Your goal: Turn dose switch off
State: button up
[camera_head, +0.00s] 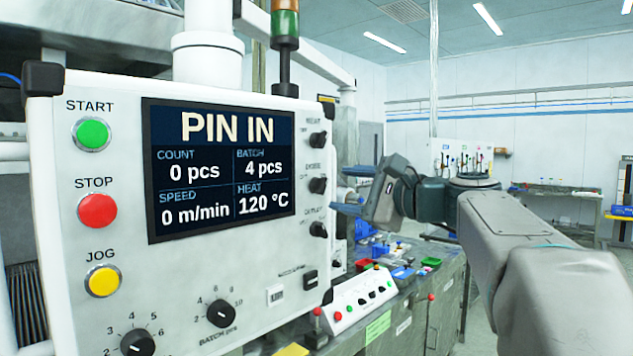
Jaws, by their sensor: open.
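The white control panel (90,250) fills the left of the head view. Three black rotary switches stand in a column along its right edge. The middle one, the dose switch (317,185), has a small label above it that I can barely read; which way its pointer stands is too small to tell. My gripper (346,190) is just to the right of this switch, with its blue fingers spread apart and pointing left toward the panel. The fingers look empty and apart from the switch, though the depth between them is hard to judge.
An upper switch (317,139) and a lower switch (318,229) sit close above and below. The panel has a display (222,172) reading PIN IN and green, red and yellow buttons. A small white control box (358,298) and a cluttered bench lie below my arm.

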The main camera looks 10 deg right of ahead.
aim_at(326, 186)
jog(key=shift+p+x, duration=0.4)
jog(key=shift+x, duration=1.8)
jog(key=c, duration=1)
jog(key=shift+o, duration=0.2)
jog(key=shift+f+b, duration=0.15)
jog(key=shift+b, duration=0.25)
jog(key=shift+n+b, duration=5.4)
jog(key=shift+n, duration=0.5)
